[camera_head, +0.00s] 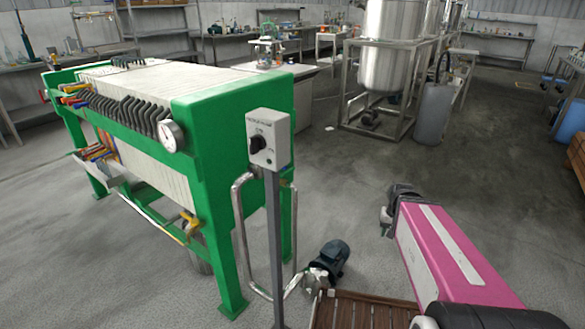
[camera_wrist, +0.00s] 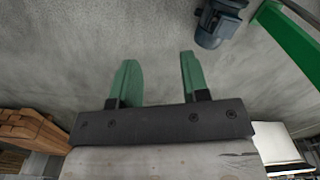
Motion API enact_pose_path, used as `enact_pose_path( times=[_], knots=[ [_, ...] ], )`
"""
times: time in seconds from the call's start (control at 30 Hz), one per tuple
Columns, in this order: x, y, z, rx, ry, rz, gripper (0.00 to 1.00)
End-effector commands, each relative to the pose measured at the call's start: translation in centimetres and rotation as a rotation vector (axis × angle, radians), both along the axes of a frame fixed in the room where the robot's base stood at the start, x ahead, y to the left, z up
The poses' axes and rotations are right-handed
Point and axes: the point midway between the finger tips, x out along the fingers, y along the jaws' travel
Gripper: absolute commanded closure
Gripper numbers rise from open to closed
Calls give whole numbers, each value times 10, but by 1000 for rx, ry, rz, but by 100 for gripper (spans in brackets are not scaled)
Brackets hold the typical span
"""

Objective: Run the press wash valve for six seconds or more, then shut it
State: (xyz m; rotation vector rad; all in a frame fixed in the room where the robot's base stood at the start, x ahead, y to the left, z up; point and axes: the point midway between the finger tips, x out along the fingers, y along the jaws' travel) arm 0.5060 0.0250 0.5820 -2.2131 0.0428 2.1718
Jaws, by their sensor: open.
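The green filter press (camera_head: 215,150) stands left of centre in the head view, with a stack of white plates. A yellow valve handle (camera_head: 190,222) shows low at its near side; several red, yellow and orange handles (camera_head: 75,95) sit at its far left end. I cannot tell which of them is the wash valve. A grey switch box (camera_head: 270,138) with a black knob (camera_head: 257,144) stands on a post before the press. My gripper (camera_wrist: 158,62) is open and empty, its two green fingers over bare floor in the wrist view, apart from the press and box.
A blue pump motor (camera_head: 332,256) with steel pipes lies on the floor right of the post; it also shows in the wrist view (camera_wrist: 218,22). A brown wooden pallet (camera_head: 365,310) is nearby. A steel tank (camera_head: 390,60) stands behind. The floor between is clear.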

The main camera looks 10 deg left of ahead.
Motion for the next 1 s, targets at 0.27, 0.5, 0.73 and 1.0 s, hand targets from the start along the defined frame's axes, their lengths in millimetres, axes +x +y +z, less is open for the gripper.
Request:
enact_pose_path(
  times=[0.27,0.5,0.73,1.0],
  knots=[
    [49,45,17,18,-20,-71,58],
    [112,126,51,54,-43,-182,58],
    [173,254,113,114,-56,-332,58],
    [199,376,180,172,-45,-471,58]
  ],
)
